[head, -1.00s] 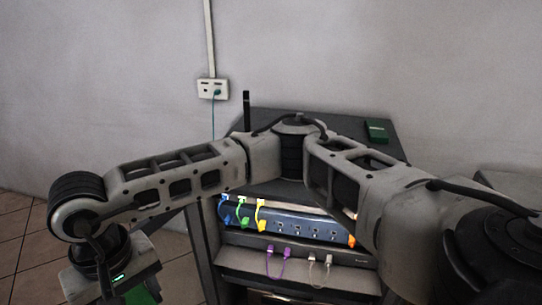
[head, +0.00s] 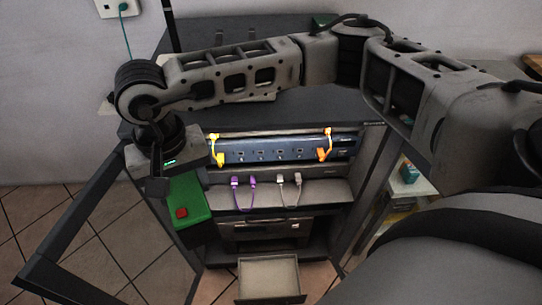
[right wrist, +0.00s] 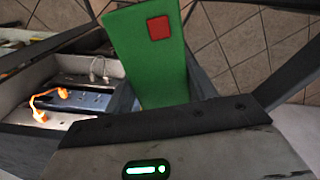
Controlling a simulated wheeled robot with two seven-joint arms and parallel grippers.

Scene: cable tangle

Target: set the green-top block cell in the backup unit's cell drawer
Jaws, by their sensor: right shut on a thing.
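My right gripper (head: 170,182) is shut on the green-top block cell (head: 192,206), a flat green block with a red square near one end. It hangs tilted in front of the left side of the open cabinet. The block cell also shows in the right wrist view (right wrist: 143,57), sticking out beyond the gripper. The backup unit (head: 240,230) sits low in the cabinet. Its cell drawer (head: 270,278) is pulled out at the bottom and looks empty, with a pale floor. My left gripper is out of view.
A blue power strip (head: 270,149) with yellow and orange plugs lies on the upper shelf. Purple (head: 243,183) and white (head: 288,181) cables are on the shelf below. An open door frame (head: 75,235) stands at the left.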

